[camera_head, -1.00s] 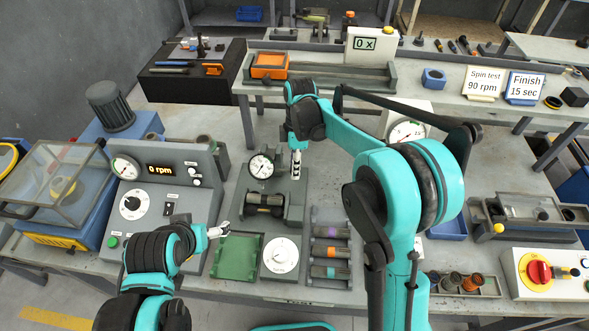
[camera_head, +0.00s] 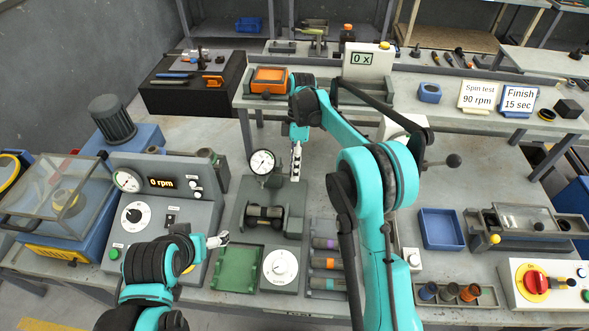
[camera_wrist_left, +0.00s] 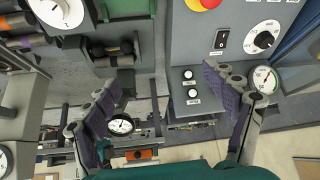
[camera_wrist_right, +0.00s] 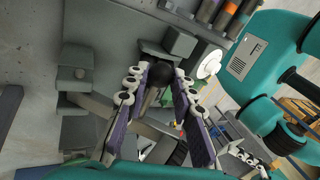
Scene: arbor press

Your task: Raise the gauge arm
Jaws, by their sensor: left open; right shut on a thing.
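The round dial gauge (camera_head: 262,162) stands above the dark rotor (camera_head: 264,213) of the grey fixture (camera_head: 240,208), with a clear gap between them in the head view. My right gripper (camera_head: 296,168) is just right of the gauge. In the right wrist view its fingers (camera_wrist_right: 157,90) are closed around a dark rounded knob (camera_wrist_right: 158,73), which appears to belong to the gauge arm; the fingers hide part of it. My left gripper (camera_head: 220,240) is open and empty, left of the fixture near the control panel. The gauge also shows in the left wrist view (camera_wrist_left: 120,125), beyond the open fingers.
The control panel (camera_head: 150,205) reads 0 rpm and stands left of the fixture. A green tray (camera_head: 237,268), a white dial box (camera_head: 280,268) and a rack of coloured cylinders (camera_head: 328,264) lie in front. A raised shelf (camera_head: 340,92) runs behind.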

